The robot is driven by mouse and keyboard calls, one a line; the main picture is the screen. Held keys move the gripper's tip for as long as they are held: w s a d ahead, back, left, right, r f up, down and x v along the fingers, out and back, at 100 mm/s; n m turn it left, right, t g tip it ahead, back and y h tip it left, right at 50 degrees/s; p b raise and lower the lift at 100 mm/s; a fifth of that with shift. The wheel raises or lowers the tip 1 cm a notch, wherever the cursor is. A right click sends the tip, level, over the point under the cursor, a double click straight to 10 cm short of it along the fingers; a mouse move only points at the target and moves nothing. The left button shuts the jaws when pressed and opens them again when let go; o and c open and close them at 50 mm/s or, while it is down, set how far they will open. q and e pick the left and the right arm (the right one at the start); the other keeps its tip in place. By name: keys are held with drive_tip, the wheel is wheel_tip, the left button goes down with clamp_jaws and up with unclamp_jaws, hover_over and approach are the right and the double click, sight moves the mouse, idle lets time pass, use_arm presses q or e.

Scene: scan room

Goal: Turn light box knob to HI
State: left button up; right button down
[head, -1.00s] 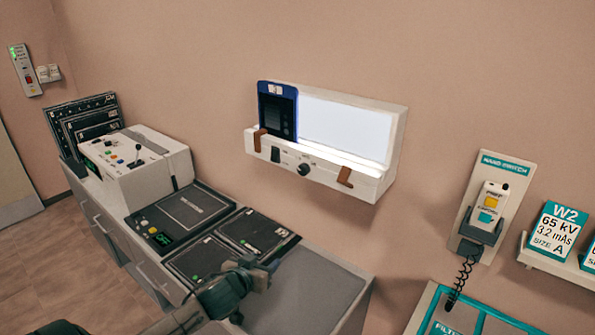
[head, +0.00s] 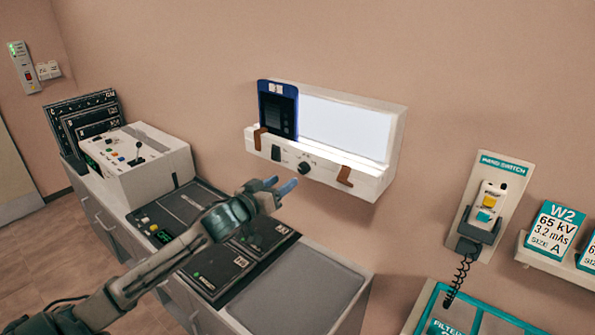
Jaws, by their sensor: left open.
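The light box (head: 368,171) is mounted on the wall at the centre of the head view, its panel lit white. Its round black knob (head: 304,168) is on the front ledge, right of a dark rocker switch (head: 276,153). The mark the knob points to is too small to read. A blue-framed film (head: 279,110) stands at the left of the panel. My left gripper (head: 284,189) is open and empty, below and left of the knob, its bluish fingertips pointing towards the ledge and apart from it. My right gripper is not in view.
Below my left arm is a counter with a control console (head: 150,165) and dark film cassettes (head: 208,272). Two brown clips (head: 343,178) sit on the light box ledge. A hand switch (head: 486,212) with a coiled cord hangs at right. The grey counter top (head: 300,290) is clear.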

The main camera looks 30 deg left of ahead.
sight(301, 169)
use_arm(q)
drive_tip(key=w, duration=0.2)
drive_tip(key=w+p, duration=0.1)
drive_tip(key=w, duration=0.3)
drive_tip(key=shift+d+r, duration=0.1)
drive_tip(key=shift+d, duration=0.15)
drive_tip(key=shift+w+d+p, duration=0.1)
drive_tip(key=shift+w+p, duration=0.2)
drive_tip(key=shift+w, duration=0.45)
drive_tip(key=c, duration=1)
drive_tip(key=shift+o, duration=0.2)
